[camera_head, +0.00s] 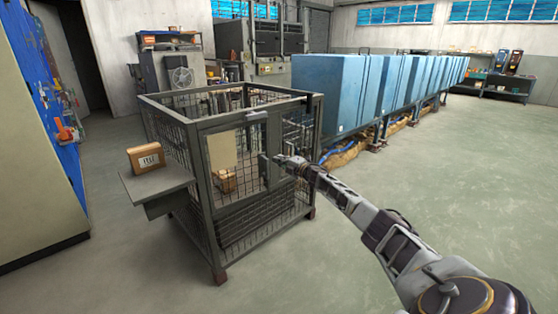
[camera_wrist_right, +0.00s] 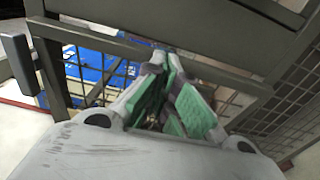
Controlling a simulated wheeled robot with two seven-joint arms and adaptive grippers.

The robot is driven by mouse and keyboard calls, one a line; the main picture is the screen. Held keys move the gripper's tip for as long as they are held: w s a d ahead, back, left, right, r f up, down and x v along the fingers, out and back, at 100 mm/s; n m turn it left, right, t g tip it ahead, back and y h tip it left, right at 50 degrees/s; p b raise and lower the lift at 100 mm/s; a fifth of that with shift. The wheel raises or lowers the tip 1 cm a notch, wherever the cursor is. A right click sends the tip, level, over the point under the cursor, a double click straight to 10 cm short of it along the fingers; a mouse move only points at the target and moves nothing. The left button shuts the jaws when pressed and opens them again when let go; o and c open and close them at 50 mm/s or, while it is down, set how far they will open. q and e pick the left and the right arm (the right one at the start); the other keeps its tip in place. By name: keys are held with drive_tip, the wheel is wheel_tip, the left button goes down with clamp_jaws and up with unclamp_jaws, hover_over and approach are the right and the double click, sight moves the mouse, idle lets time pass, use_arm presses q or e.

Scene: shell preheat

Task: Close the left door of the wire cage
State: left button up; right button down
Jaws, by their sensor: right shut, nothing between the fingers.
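The wire cage (camera_head: 217,232) stands on the floor left of centre in the head view. Its left door (camera_head: 203,163), a grey frame with a pale plate and mesh, is near the front plane; I cannot tell whether it is fully flush. A grey latch block (camera_head: 264,168) sits at the door's right edge. My right gripper (camera_head: 281,160) is shut and empty, just right of that block; contact is unclear. In the right wrist view its green-padded fingers (camera_wrist_right: 172,92) are together beside a grey frame bar (camera_wrist_right: 210,72) and mesh. My left gripper is not in view.
A side shelf (camera_head: 160,183) with a cardboard box (camera_head: 146,158) juts out left of the cage. Another box (camera_head: 224,182) shows inside. Blue cabinets (camera_head: 335,95) run behind to the right. A blue tool panel (camera_head: 48,85) is at left. The floor at right is clear.

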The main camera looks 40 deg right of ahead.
use_arm(q)
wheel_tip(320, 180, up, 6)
drive_tip(key=p, duration=0.2)
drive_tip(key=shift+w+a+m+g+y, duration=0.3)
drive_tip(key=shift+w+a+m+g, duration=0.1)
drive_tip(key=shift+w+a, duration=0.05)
use_arm(e)
drive_tip(key=s+d, duration=0.6)
drive_tip(key=s, duration=0.1)
drive_tip(key=shift+d, duration=0.3)
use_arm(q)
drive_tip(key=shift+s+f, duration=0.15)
